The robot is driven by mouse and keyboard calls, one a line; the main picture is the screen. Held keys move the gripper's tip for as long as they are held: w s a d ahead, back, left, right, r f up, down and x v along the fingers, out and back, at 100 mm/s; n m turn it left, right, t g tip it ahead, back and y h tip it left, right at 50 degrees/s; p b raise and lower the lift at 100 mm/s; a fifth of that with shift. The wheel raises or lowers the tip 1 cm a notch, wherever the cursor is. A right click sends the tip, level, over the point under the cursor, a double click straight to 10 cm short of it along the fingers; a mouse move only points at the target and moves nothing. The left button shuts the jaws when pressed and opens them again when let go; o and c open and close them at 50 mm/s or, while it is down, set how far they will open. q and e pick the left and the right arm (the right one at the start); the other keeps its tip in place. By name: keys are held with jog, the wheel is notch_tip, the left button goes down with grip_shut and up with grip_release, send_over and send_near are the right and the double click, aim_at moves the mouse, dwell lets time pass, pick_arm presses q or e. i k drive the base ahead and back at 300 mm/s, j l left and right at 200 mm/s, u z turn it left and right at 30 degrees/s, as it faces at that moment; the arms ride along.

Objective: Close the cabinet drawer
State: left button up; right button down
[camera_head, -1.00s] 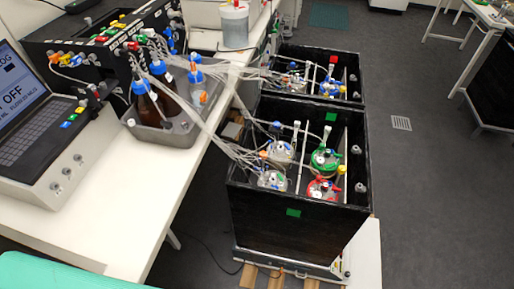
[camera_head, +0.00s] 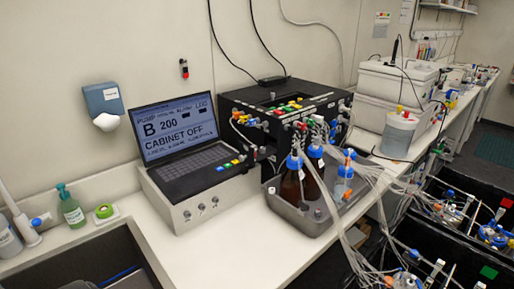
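Neither of my grippers is in view. I cannot tell for sure which thing is the cabinet drawer. A black open-topped box (camera_head: 487,267) with several tubed vessels inside is cut off at the lower right. Its coloured marker is green. A second black box (camera_head: 480,206) with a red marker stands behind it. The fronts and bases of both boxes are out of view. The laptop (camera_head: 182,117) on the bench reads "CABINET OFF".
The white bench (camera_head: 215,248) runs from the lower left to the back right. A grey tray (camera_head: 290,215) holds brown bottles with tubes leading right to the black boxes. A dark sink (camera_head: 35,272) is at lower left, with a green soap bottle (camera_head: 71,208) behind it.

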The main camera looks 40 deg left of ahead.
aim_at(247, 155)
jog(key=u, duration=1.25)
